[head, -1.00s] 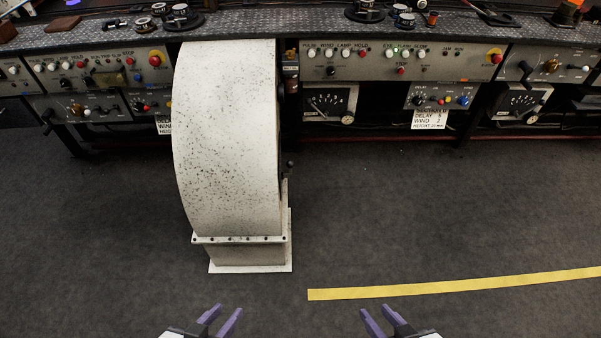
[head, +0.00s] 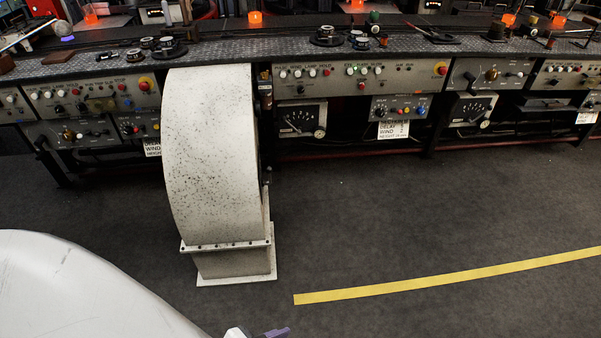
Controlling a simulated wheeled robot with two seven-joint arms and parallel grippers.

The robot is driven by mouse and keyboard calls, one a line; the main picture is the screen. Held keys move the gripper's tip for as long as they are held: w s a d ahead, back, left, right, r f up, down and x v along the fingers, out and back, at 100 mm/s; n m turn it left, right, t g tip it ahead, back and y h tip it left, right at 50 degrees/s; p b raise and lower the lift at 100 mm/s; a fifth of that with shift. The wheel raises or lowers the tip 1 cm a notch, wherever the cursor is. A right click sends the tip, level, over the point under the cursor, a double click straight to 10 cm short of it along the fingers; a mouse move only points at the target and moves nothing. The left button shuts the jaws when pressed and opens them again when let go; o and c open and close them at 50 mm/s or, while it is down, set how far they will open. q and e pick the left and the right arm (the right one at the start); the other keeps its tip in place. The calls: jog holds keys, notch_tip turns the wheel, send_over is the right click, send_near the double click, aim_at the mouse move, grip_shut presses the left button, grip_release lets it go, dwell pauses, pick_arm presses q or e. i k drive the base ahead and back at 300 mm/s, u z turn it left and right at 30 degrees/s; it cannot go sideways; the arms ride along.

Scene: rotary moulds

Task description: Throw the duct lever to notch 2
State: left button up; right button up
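The speckled white duct (head: 210,155) curves down from the bench to a flanged foot on the floor, left of centre in the head view. On its right edge a small dark knob (head: 268,182) sticks out, which may be the duct lever. The duct's right face is seen nearly edge-on, so the notches cannot be read. My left gripper (head: 277,333) shows only partly at the bottom edge, with one purple finger in view. It is well below and in front of the duct's foot, apart from it. My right gripper is out of view.
A long bench (head: 440,55) with control panels runs across the back. A card (head: 393,130) reading delay and wind 2 hangs beneath a panel. A yellow floor stripe (head: 400,285) lies to the right. Grey floor is open right of the duct. My white arm fills the lower left.

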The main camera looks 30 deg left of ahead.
aim_at(269, 169)
jog(key=z, duration=0.2)
jog(key=i, duration=0.9)
jog(key=u, duration=0.65)
jog(key=i, duration=0.4)
jog(key=u, duration=0.4)
